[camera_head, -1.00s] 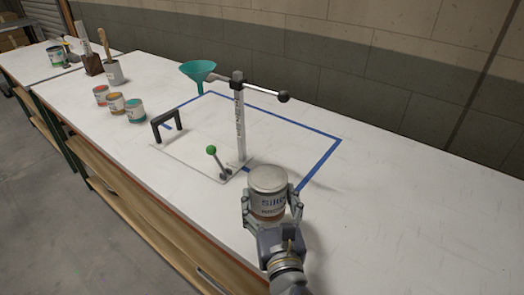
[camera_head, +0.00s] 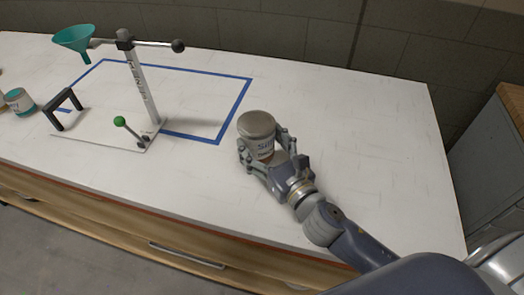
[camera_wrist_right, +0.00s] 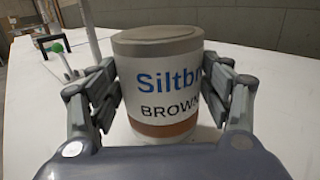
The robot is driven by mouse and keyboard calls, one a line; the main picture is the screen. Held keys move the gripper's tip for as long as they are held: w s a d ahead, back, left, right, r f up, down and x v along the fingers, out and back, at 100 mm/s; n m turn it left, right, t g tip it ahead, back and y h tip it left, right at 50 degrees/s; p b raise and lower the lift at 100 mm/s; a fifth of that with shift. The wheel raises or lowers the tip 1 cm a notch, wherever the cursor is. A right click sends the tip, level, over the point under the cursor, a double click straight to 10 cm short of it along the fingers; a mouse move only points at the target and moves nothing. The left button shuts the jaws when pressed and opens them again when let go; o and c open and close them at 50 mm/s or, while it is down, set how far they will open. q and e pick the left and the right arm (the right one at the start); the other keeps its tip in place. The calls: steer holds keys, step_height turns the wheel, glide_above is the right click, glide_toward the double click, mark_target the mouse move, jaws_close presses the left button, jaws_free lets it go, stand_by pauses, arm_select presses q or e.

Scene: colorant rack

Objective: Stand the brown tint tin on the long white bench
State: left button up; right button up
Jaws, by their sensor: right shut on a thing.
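The brown tint tin (camera_head: 257,132) is white with a grey lid, a brown band and lettering that reads "BROWN" in the right wrist view (camera_wrist_right: 160,85). It is upright at the long white bench (camera_head: 360,110), to the right of the blue tape outline. My right gripper (camera_head: 264,158) is shut on the tin, with a finger on each side; both fingers also show in the right wrist view (camera_wrist_right: 160,105). The tin's base is partly hidden, so I cannot tell whether it touches the bench. My left gripper is not in view.
A dispenser stand (camera_head: 140,85) with a teal funnel (camera_head: 74,38) and a green-knobbed lever (camera_head: 120,121) stands left of the tin. A teal-banded tin (camera_head: 20,101) is at the far left. The bench's right part is clear. A grey cabinet (camera_head: 490,150) stands beyond its right end.

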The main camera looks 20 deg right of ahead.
mark_target(265, 157)
steer(key=shift+f+b, duration=0.35)
steer(key=shift+f, duration=1.2)
steer(key=shift+f, duration=0.15)
steer(key=o, duration=1.3)
